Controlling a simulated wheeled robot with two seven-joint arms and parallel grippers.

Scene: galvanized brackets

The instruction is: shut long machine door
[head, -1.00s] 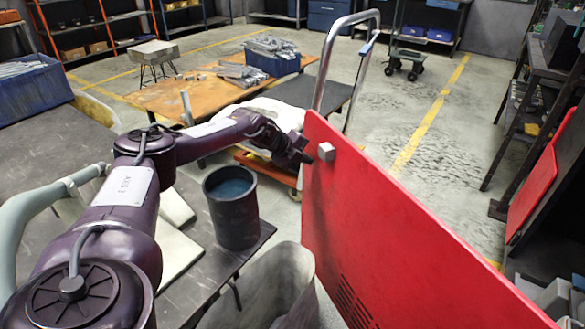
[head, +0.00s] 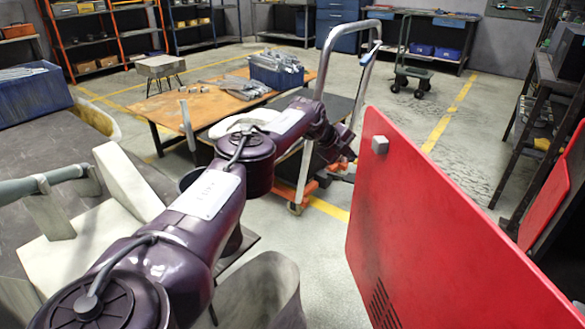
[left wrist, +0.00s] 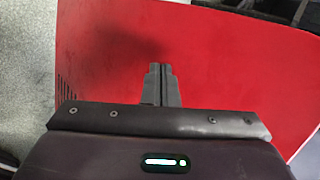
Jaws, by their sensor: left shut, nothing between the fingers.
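The long red machine door (head: 450,235) stands swung out at the right of the head view, with a small grey block-like knob (head: 380,145) near its upper left edge. My left gripper (head: 345,158) is just left of the door's free edge, its fingers shut and empty. In the left wrist view the shut fingers (left wrist: 161,72) point at the red door face (left wrist: 230,60), which fills most of the view. A dark shadow lies on the door by the fingertips; I cannot tell whether they touch it. My right gripper is not in view.
A hand truck (head: 350,60) stands behind my left gripper. A wooden table (head: 215,95) with a blue bin (head: 277,72) of metal parts is beyond. A grey open container (head: 255,295) stands below my left arm. Open floor lies behind the door.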

